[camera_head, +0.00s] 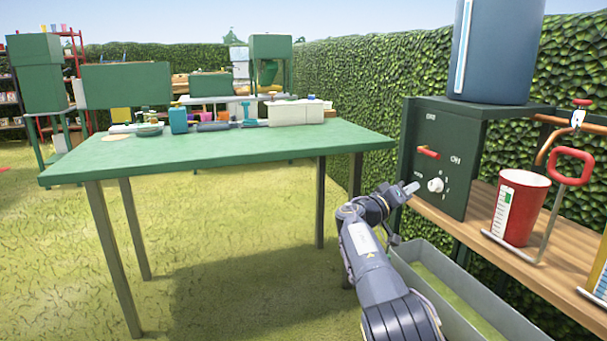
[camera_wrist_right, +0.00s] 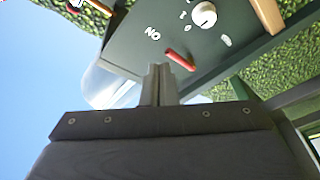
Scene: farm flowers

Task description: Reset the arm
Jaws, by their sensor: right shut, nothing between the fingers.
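My right arm comes in from the bottom of the head view, and its gripper (camera_head: 409,188) is in front of the dark green control box (camera_head: 456,135). The gripper is shut and empty. In the right wrist view its closed fingers (camera_wrist_right: 160,84) point at the box's panel (camera_wrist_right: 140,40). A red switch lever (camera_head: 428,152) and a white knob (camera_head: 435,185) are on the panel; the lever (camera_wrist_right: 180,60) and knob (camera_wrist_right: 204,14) also show in the wrist view. Whether the fingers touch the panel I cannot tell. My left gripper is out of view.
A blue tank (camera_head: 500,50) stands on the box. A red measuring cup (camera_head: 520,208) and a red-handled pipe (camera_head: 572,165) are on the wooden shelf (camera_head: 560,250). A grey trough (camera_head: 475,300) lies below. A green table (camera_head: 230,155) with several items stands left, with open grass around.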

